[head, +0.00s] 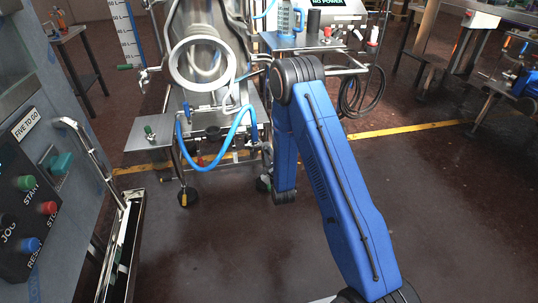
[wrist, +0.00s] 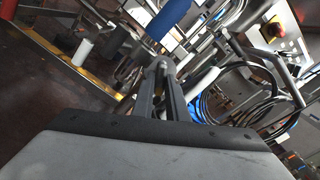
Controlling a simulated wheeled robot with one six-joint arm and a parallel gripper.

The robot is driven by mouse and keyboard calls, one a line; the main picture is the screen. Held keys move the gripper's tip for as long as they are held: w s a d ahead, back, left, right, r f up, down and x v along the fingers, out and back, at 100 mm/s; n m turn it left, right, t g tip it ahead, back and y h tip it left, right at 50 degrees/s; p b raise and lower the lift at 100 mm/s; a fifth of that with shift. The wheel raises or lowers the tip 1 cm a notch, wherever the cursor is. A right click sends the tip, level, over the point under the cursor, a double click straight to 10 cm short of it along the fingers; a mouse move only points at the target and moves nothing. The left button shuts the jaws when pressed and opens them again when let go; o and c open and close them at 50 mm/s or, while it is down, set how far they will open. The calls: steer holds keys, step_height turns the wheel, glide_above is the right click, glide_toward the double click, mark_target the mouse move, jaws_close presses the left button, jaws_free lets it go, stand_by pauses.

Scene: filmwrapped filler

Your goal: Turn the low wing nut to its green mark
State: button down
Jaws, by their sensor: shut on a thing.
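In the wrist view my gripper (wrist: 160,76) has its two dark fingers close together. They are shut on a small grey metal piece (wrist: 161,66) at their tips, which looks like the low wing nut, though its wings are mostly hidden. No green mark can be made out beside it. In the head view my blue arm reaches to the right side of the steel machine (head: 205,62), and its lower link hangs in front of it. My gripper and the nut are hidden there.
A blue hose (head: 213,150) loops under the machine. A control panel (head: 32,195) is at the near left. A bench (head: 300,41) with a blue jug stands behind.

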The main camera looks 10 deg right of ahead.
steer(key=shift+s+f+m, duration=0.1)
steer(key=shift+f+m, duration=0.05)
steer(key=shift+m, duration=0.25)
steer(key=c, duration=1.7)
jaws_free()
steer(key=shift+c, duration=0.2)
